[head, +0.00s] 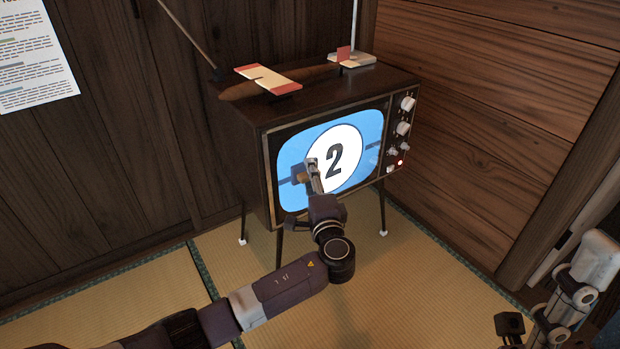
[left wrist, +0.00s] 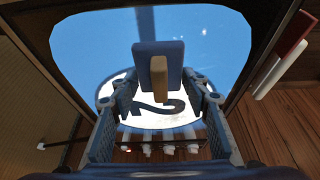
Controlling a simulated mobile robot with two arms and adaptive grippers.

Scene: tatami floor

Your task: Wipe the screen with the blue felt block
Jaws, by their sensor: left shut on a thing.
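The screen (head: 350,137) is on an old television and glows blue, with a white disc and a black 2; it also fills much of the left wrist view (left wrist: 90,50). My left gripper (head: 312,172) is in front of the screen's lower left part. It is shut on the tan grip of the blue felt block (left wrist: 145,50), with a finger on each side. In the head view the block is small and partly hidden by the gripper. I cannot tell whether the block touches the glass. Part of my right arm shows at the lower right; its fingertips are unclear.
The dark wooden television cabinet (head: 245,165) stands on thin legs on tatami (head: 170,285), in a wall corner. A model plane (head: 270,80) and antenna rods are on top. Knobs (head: 403,128) line its right side. A paper sheet (head: 35,60) hangs at left.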

